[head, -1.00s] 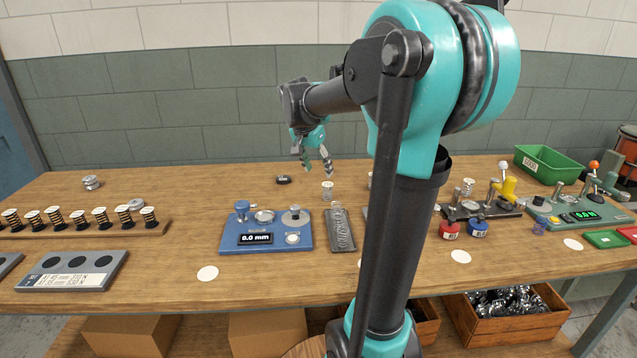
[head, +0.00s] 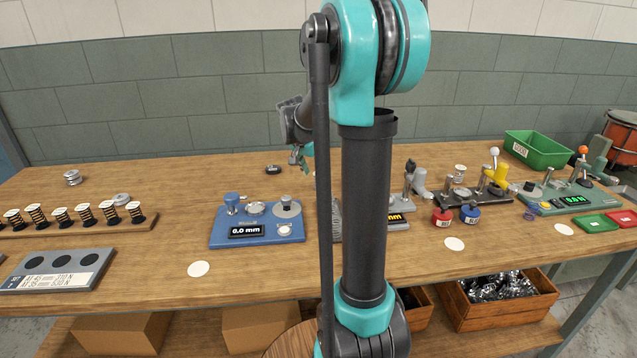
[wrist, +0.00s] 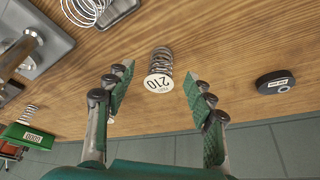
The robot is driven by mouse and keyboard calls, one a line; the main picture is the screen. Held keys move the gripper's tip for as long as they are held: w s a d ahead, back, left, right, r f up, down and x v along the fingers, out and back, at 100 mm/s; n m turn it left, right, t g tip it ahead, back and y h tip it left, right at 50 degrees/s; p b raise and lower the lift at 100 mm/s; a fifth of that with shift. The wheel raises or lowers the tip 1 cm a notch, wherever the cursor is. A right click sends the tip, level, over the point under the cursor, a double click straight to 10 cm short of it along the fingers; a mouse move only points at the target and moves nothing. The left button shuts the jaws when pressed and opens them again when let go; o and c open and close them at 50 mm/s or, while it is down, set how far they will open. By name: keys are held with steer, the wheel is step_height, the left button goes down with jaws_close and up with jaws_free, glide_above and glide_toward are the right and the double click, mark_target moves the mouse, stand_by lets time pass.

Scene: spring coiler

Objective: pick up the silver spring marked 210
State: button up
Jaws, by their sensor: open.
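In the wrist view the silver spring (wrist: 160,62) stands on the wooden bench with a pale tag marked 210 (wrist: 159,89) on its end facing me. My gripper (wrist: 159,77) is open, with one green-padded finger on each side of the spring. I see a gap on both sides and no contact. In the head view only a small part of my gripper (head: 297,156) shows at the left of my arm. The spring is hidden behind my arm there.
A black round puck (wrist: 275,83) lies to the right of the spring; it also shows in the head view (head: 273,169). Another silver spring (wrist: 84,8) lies at the upper left. A blue gauge block (head: 257,226) and a green bin (head: 538,150) stand on the bench.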

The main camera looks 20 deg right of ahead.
mark_target(317, 175)
steer(key=shift+w+d+x, duration=0.1)
steer(key=shift+w+x, duration=0.05)
steer(key=shift+x, duration=1.2)
steer(key=shift+w+d+x, duration=0.15)
steer(key=shift+x, duration=1.2)
steer(key=shift+r, duration=0.15)
steer(key=shift+c, duration=0.2)
jaws_close()
steer(key=shift+r, duration=0.15)
